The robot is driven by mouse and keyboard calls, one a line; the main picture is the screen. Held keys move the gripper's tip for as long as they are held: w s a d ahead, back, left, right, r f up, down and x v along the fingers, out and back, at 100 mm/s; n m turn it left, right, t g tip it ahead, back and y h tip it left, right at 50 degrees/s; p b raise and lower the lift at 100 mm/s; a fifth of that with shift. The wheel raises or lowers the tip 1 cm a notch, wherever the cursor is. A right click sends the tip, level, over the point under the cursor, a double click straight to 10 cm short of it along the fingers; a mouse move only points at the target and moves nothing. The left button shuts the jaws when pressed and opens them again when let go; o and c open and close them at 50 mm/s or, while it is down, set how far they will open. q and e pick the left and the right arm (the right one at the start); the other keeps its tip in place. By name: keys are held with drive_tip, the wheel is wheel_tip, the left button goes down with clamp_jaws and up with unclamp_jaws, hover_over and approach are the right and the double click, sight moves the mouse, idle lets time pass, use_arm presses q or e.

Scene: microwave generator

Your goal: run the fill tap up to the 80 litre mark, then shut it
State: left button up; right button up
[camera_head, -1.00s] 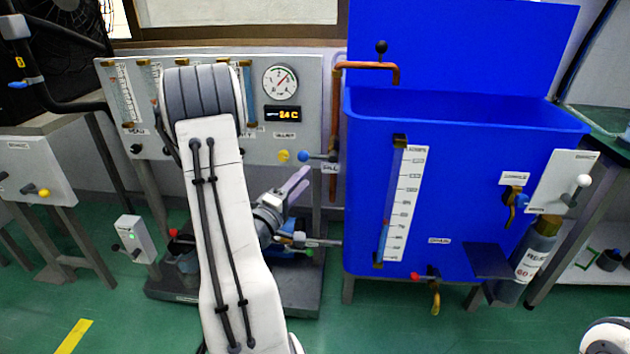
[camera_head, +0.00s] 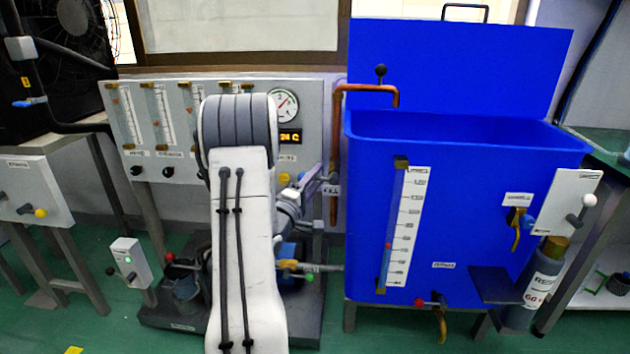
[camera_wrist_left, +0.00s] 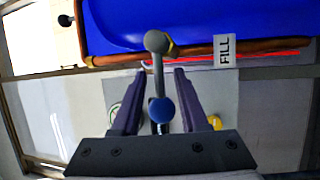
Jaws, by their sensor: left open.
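The fill tap shows in the left wrist view as a grey lever (camera_wrist_left: 158,72) with a blue knob (camera_wrist_left: 161,109), beside a FILL label (camera_wrist_left: 224,50). My left gripper (camera_wrist_left: 162,72) is open, with one finger on each side of the lever; I cannot tell whether they touch it. My right gripper is out of view.
A copper pipe (camera_head: 337,140) with a black knob bends over the tank's left rim. A grey panel (camera_head: 305,100) with flow tubes and a dial stands left of it. A red-handled valve (camera_head: 424,302) sits under the tank, and a grey cylinder (camera_head: 536,285) at its right.

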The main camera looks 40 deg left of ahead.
use_arm(q)
clamp_jaws()
idle(1.4)
